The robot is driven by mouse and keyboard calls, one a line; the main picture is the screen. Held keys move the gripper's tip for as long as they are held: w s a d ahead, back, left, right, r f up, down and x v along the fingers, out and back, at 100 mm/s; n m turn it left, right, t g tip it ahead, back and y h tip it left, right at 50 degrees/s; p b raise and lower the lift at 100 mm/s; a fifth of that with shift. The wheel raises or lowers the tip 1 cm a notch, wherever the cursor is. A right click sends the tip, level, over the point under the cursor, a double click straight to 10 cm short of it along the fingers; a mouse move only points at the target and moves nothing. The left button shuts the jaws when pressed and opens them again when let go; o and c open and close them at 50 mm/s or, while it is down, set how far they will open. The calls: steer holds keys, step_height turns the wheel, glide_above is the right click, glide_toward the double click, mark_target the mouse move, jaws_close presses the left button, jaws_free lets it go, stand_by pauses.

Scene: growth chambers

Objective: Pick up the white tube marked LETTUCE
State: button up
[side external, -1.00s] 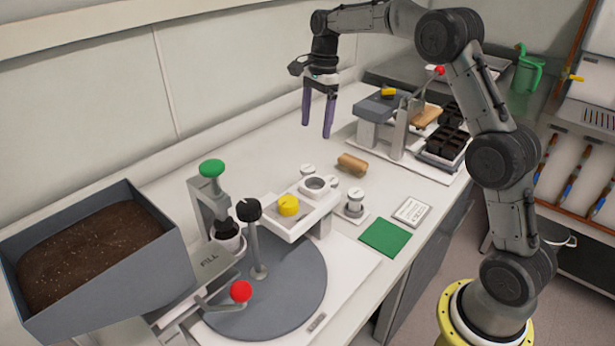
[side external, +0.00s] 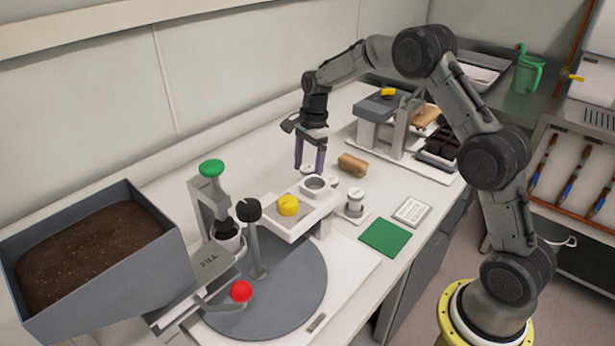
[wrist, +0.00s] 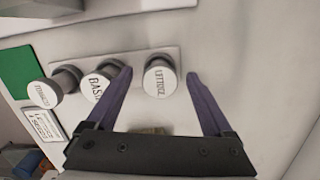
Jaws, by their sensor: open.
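The white tube marked LETTUCE (wrist: 160,82) shows its round labelled top in the wrist view. In that view it lies between the two purple fingers of my gripper (wrist: 159,73), nearer the right side of the tube row. My gripper (side external: 309,171) is open and points down in the side view, low over the far end of the row.
A tube marked BASIL (wrist: 100,84) stands close beside the left finger. Another labelled tube (wrist: 45,94) stands further left. A yellow-knobbed white stand (side external: 288,205) is in front. A green square (side external: 385,237) lies at right.

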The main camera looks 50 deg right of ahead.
steer(key=shift+a+f, duration=0.1)
steer(key=shift+f, duration=0.25)
steer(key=shift+c, duration=0.3)
jaws_close()
steer(key=shift+r, duration=0.1)
